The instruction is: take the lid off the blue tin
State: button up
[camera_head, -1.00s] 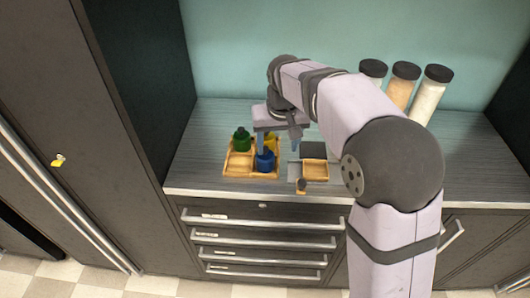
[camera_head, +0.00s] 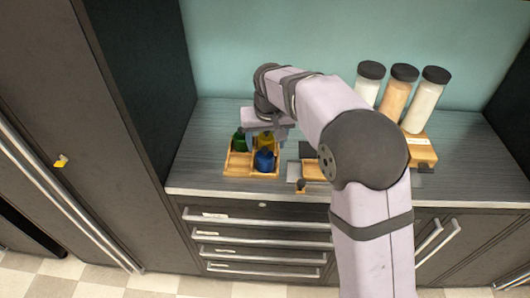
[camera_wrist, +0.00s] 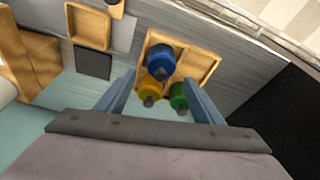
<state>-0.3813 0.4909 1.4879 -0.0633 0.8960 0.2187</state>
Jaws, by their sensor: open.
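The blue tin (camera_head: 264,161) stands upright in the front right of a wooden compartment tray (camera_head: 236,170). In the wrist view the blue tin (camera_wrist: 161,60) has a darker knob on top, so its lid appears to be on. A yellow tin (camera_wrist: 150,93) and a green tin (camera_wrist: 179,97) stand beside it in the tray. My gripper (camera_wrist: 163,98) is open and empty. Its fingers spread on either side of the yellow and green tins in the picture, with the blue tin beyond them. The height above the tins is hard to tell.
A small square wooden tray (camera_wrist: 88,25) and a dark square pad (camera_wrist: 93,63) lie beside the compartment tray. Several tall jars with black lids (camera_head: 402,90) stand on a wooden stand (camera_head: 423,152) at the right. The counter's left part is bare.

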aim_at(265, 149)
jog(key=shift+p+x, duration=0.6)
jog(key=shift+x, duration=1.3)
jog(key=c, duration=1.1)
